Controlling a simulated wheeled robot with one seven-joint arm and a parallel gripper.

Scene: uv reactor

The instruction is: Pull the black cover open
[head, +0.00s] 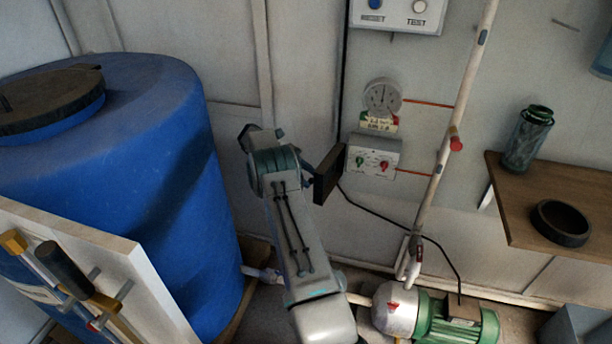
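A black cover (330,174), seen as a dark upright plate, stands out from the left side of a small grey switch box (373,155) on the wall. It is at an angle to the box, whose front with a green and a red switch is exposed. My arm reaches up from the bottom middle, and its wrist is just left of the cover. My gripper (307,170) points right toward the cover's left side. Its fingertips are hidden or too small to make out, so I cannot tell whether they touch the cover.
A large blue barrel (165,190) with a dark lid stands close on the left. A white pipe (455,130) runs down the wall to a green pump (455,322) right of my arm. A brown shelf (520,205) at right holds a dark green jar (527,140) and a black ring (560,223).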

